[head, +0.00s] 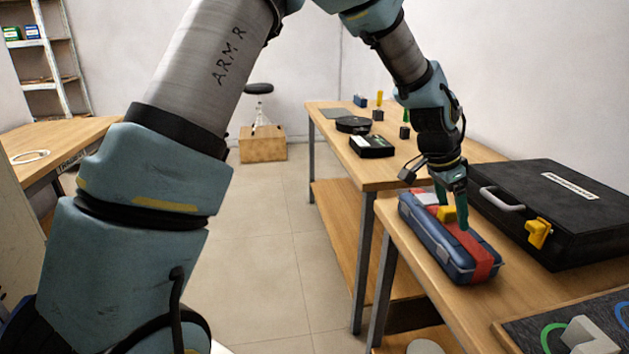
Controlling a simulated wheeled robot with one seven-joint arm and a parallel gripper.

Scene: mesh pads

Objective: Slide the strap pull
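A blue case (440,246) lies on the near bench with a red strap (478,252) running along its top. A small yellow block (447,213), which looks like the strap pull, sits on the strap towards the case's far end. My gripper (453,213) points down over the case, with its green fingers apart at the yellow block. The near finger covers part of the strap and block. I cannot tell whether the fingers touch the block or grip it.
A large black case (568,213) with a grey handle and yellow latch (538,233) stands close to the right. A dark board (560,325) with a green ring is at the near right. The far bench (340,140) holds several small items.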

